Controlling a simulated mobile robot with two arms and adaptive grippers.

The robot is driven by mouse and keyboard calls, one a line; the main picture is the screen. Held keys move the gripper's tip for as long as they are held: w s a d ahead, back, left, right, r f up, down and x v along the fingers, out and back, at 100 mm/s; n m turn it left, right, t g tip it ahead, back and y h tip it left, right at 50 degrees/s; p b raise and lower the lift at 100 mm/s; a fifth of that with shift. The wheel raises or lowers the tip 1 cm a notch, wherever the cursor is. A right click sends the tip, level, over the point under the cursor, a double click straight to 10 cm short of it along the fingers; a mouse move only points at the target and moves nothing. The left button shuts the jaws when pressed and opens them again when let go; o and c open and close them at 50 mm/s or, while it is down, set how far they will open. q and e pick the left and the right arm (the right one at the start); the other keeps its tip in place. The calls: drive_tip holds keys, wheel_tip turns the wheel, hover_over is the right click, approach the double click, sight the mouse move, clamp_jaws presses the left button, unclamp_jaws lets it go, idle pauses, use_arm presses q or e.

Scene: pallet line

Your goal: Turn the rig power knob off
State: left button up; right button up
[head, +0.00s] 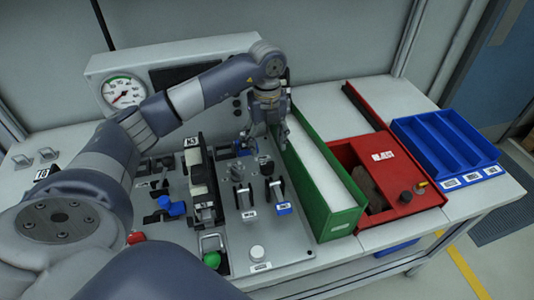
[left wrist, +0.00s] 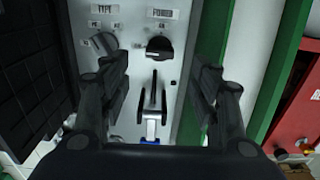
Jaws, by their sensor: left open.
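The power knob (left wrist: 158,47) is a round black knob below a printed label in the left wrist view. My left gripper (left wrist: 164,68) is open, with its fingers on either side of the knob's line and nothing between them. I cannot tell how far the fingertips are from the knob. In the head view my left gripper (head: 265,138) points down over the back of the rig panel (head: 232,232), and I cannot make out the knob clearly there. My right gripper is not in view.
A long green bin (head: 342,222) stands close to the right of my left gripper. Beyond it are a red box (head: 425,197) and a blue tray (head: 450,150). Clamps with grey and blue handles stand on the panel in front. A gauge (head: 124,92) is at the back left.

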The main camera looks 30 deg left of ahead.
use_arm(q)
wheel_tip(320, 180, up, 4)
drive_tip(key=shift+f, duration=0.1)
idle(0.5)
